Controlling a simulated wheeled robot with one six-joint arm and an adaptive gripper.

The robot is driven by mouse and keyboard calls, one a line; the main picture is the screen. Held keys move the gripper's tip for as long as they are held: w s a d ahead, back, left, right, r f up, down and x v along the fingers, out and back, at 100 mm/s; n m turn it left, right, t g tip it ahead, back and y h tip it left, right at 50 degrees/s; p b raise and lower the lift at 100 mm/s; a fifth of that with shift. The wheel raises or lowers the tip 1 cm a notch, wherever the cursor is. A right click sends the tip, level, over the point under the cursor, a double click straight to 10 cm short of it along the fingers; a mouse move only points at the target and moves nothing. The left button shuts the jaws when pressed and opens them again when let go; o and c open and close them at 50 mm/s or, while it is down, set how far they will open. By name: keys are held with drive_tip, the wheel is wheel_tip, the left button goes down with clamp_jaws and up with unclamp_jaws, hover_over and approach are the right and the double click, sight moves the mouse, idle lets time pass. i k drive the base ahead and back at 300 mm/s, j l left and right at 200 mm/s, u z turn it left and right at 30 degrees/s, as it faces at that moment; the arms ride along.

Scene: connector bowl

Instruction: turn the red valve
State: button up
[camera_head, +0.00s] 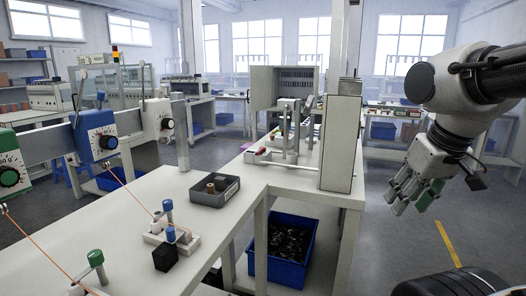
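A small red part (261,151) lies low on the far bench, right of centre. It may be the red valve's handle, but it is too small to tell. My gripper (411,204) hangs at the right, over the floor, with its fingers pointing down and to the left. The fingers look apart, with nothing seen between them. It is well to the right of the benches and apart from the red part, touching nothing.
A white bench (130,225) at the left carries a grey tray (226,193) and clamp blocks. A tall grey panel (340,145) stands on the far bench between the red part and my arm. A blue crate (284,268) is below. Floor at right is open.

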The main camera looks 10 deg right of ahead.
sight(261, 149)
drive_tip(key=i+u, duration=0.1)
drive_tip(key=u, duration=0.4)
drive_tip(key=i+l+u, duration=0.1)
drive_tip(key=l+u, duration=0.35)
drive_tip(key=i+l+u, duration=0.1)
drive_tip(key=l+u, duration=0.25)
drive_tip(key=u, duration=0.15)
drive_tip(key=l+u, duration=0.15)
drive_tip(key=l, duration=0.8)
drive_tip(key=k+l+u, duration=0.15)
drive_tip(key=l, duration=0.85)
drive_tip(key=i, duration=0.05)
